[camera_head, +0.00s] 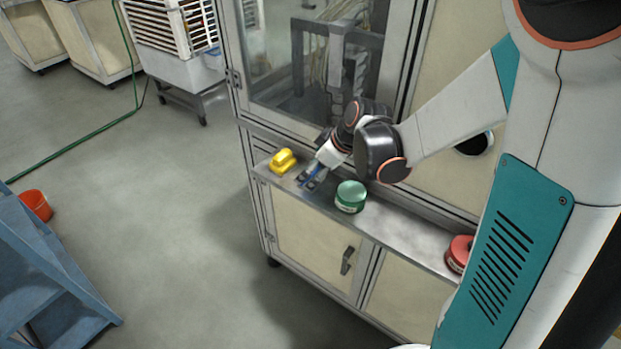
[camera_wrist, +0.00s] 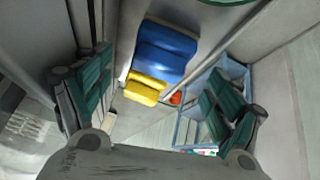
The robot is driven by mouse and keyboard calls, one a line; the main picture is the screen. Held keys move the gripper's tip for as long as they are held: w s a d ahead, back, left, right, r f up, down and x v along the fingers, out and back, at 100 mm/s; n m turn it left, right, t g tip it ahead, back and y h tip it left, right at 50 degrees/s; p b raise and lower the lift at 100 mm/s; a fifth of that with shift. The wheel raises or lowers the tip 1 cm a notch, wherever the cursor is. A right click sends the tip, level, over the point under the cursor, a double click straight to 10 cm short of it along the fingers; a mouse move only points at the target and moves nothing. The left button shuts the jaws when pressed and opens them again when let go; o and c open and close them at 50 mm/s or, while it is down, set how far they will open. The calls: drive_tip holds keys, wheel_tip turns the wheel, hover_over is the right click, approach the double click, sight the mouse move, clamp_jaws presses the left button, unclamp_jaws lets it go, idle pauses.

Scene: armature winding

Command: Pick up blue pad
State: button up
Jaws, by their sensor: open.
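The blue pad (camera_wrist: 165,50) shows in the wrist view as a ridged blue block at upper centre, between and beyond my finger lines. Only a small bit of blue (camera_head: 319,169) shows at my gripper in the head view; the rest is hidden. My gripper (camera_head: 312,178) is low over the left part of the cabinet's ledge, beside a yellow pad. In the wrist view, my gripper (camera_wrist: 163,100) has its two green-padded fingers wide apart, with nothing clamped. I cannot tell whether a finger touches the blue pad.
The yellow pad (camera_head: 283,162) sits at the ledge's left end and beside the blue one in the wrist view (camera_wrist: 146,88). A green tin (camera_head: 350,197) stands right of my gripper, a red tin (camera_head: 460,254) farther right. The glazed cabinet door (camera_head: 310,60) rises behind the ledge (camera_head: 405,232).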

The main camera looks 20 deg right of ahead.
drive_tip(key=b+x, duration=0.1)
drive_tip(key=x, duration=0.2)
drive_tip(key=shift+f, duration=0.25)
drive_tip(key=c, duration=1.1)
drive_tip(key=shift+r, duration=0.15)
